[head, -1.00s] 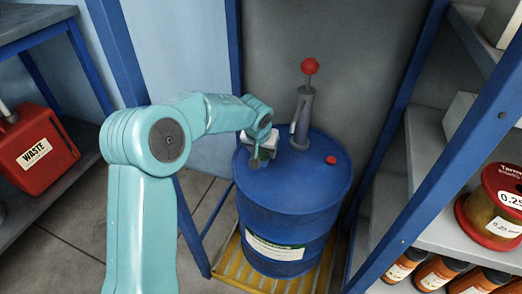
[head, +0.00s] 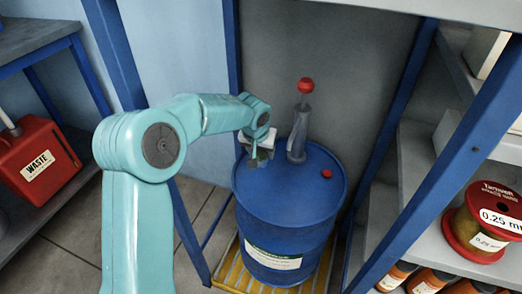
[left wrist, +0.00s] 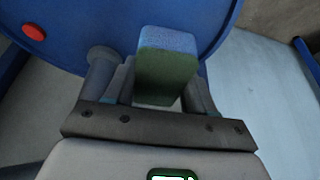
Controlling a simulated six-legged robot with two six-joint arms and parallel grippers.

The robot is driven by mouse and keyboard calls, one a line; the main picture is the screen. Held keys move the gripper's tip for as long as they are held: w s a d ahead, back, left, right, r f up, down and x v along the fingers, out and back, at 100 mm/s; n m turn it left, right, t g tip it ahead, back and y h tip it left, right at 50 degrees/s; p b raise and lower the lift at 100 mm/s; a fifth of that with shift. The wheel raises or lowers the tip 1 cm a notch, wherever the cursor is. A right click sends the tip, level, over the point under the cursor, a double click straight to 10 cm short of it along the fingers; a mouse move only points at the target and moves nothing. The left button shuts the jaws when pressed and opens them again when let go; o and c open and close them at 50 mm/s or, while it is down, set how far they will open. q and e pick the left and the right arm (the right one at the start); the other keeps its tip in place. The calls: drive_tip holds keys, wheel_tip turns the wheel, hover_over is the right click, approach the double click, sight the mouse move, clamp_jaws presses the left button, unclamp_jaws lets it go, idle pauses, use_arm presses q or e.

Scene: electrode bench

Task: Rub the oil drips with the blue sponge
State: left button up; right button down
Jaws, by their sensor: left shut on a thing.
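The blue sponge (left wrist: 166,62) shows in the left wrist view, with a blue upper part and a dark green lower part. My left gripper (left wrist: 155,88) is shut on it. In the head view my left gripper (head: 256,158) is over the left back part of the lid of the blue drum (head: 287,195). The sponge is mostly hidden there, and I cannot tell whether it touches the lid. I can make out no oil drips in either view. My right gripper is not in view.
A grey hand pump (head: 299,135) with a red knob stands on the drum, right of my gripper. A red cap (head: 327,174) is on the lid. Blue frame posts flank the drum, which stands on a yellow grate (head: 232,272). Shelves with a red spool (head: 480,222) are at right.

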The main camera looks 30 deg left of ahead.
use_arm(q)
drive_tip(key=shift+r+p, duration=1.1)
drive_tip(key=shift+r, duration=0.45)
drive_tip(key=shift+f, duration=0.1)
